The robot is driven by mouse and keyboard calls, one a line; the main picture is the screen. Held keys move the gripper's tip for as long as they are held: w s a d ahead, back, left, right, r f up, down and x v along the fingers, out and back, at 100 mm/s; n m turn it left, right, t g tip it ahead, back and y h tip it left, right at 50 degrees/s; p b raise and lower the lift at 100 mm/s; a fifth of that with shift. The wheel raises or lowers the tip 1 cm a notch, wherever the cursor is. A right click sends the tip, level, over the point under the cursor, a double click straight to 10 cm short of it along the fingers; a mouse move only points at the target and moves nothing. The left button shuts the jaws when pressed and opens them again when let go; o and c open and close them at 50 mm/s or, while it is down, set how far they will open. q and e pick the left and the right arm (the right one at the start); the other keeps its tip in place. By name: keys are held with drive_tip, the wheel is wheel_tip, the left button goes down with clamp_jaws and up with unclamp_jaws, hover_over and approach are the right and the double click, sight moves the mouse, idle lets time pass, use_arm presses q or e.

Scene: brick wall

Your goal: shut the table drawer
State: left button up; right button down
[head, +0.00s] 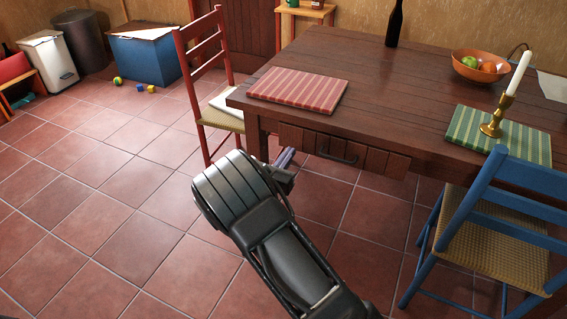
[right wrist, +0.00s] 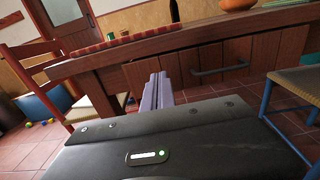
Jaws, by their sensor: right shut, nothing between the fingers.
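The wooden table (head: 375,80) has a drawer (head: 375,160) under its near edge, with a dark handle (head: 337,155) on its front. The drawer front seems to stand out slightly; how far is hard to tell. The drawer front (right wrist: 205,78) and handle (right wrist: 220,70) also show in the right wrist view. My right gripper (head: 287,157) is shut and empty, in front of the drawer's left part, left of the handle. Its pale fingers (right wrist: 157,90) point toward the drawer front; I cannot tell whether they touch it. My left gripper is not in view.
A red chair (head: 207,70) stands at the table's left side and a blue chair (head: 495,225) at the near right. A candlestick (head: 495,117), a fruit bowl (head: 480,70) and a bottle (head: 394,25) stand on the table.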

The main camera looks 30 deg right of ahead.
sight(304, 131)
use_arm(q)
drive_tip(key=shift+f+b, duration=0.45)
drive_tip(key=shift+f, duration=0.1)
use_arm(e)
drive_tip(key=x, duration=0.8)
drive_tip(key=shift+w+d, duration=0.2)
drive_tip(key=shift+d, duration=0.05)
drive_tip(key=shift+w+d+f, duration=0.1)
drive_tip(key=shift+w+d, duration=0.05)
drive_tip(key=shift+d, duration=0.15)
drive_tip(key=b+x, duration=0.1)
drive_tip(key=x, duration=0.4)
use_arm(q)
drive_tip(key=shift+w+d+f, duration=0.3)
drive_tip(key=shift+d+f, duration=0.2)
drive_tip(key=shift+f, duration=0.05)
use_arm(e)
drive_tip(key=shift+r, duration=0.35)
drive_tip(key=shift+d, duration=0.1)
